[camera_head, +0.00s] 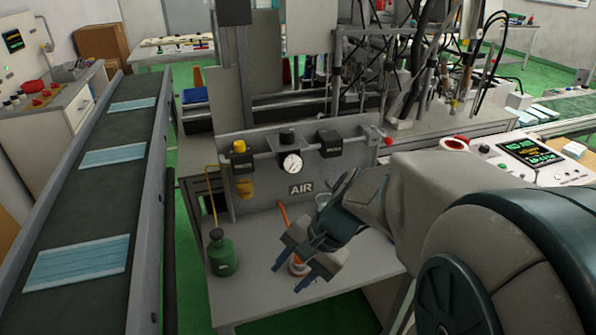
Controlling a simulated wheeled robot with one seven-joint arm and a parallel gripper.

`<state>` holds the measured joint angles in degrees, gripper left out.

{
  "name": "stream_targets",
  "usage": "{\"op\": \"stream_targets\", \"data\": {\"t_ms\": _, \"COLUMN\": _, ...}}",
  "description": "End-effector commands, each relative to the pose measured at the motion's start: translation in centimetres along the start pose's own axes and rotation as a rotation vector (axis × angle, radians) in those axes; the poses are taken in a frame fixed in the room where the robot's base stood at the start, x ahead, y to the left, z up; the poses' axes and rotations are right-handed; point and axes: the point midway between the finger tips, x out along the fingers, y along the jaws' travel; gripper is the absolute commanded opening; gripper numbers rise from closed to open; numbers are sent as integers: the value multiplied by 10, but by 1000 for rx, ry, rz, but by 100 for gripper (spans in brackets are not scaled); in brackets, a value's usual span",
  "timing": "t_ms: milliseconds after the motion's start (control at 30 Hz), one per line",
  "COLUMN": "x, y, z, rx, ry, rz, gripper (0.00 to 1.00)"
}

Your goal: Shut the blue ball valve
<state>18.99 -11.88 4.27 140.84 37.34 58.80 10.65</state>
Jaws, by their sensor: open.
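I cannot make out a blue ball valve; my arm and gripper cover part of the air panel's lower right side and the bench there. The grey air panel (262,192) carries a round white gauge (292,163), a yellow-topped unit (240,160) and black fittings along a pipe. A red-tipped part (387,141) sits at the pipe's right end. My gripper (287,279) is open, in front of the panel and over the grey bench, fingers pointing down and left.
A green bottle (222,253) stands on the bench (250,303), left of my gripper. A conveyor (84,205) with blue masks runs along the left. Machinery (390,75) stands behind the panel. A control screen (531,150) and red button (460,138) are at right. The bench front is clear.

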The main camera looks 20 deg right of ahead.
Motion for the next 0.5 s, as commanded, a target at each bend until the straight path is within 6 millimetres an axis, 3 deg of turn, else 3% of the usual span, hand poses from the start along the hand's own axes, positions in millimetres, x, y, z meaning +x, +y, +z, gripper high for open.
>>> {"op": "stream_targets", "data": {"t_ms": 33, "x": 20, "y": 1, "z": -17, "rx": 140, "ry": -47, "rz": -77, "gripper": 41}}
{"op": "stream_targets", "data": {"t_ms": 200, "x": 39, "y": -16, "z": -71, "rx": 573, "ry": -199, "rz": -375, "gripper": 41}}
{"op": "stream_targets", "data": {"t_ms": 367, "x": 37, "y": -16, "z": -146, "rx": 951, "ry": -330, "rz": -700, "gripper": 41}}
{"op": "stream_targets", "data": {"t_ms": 500, "x": 23, "y": 7, "z": -218, "rx": 1223, "ry": -426, "rz": -998, "gripper": 41}}
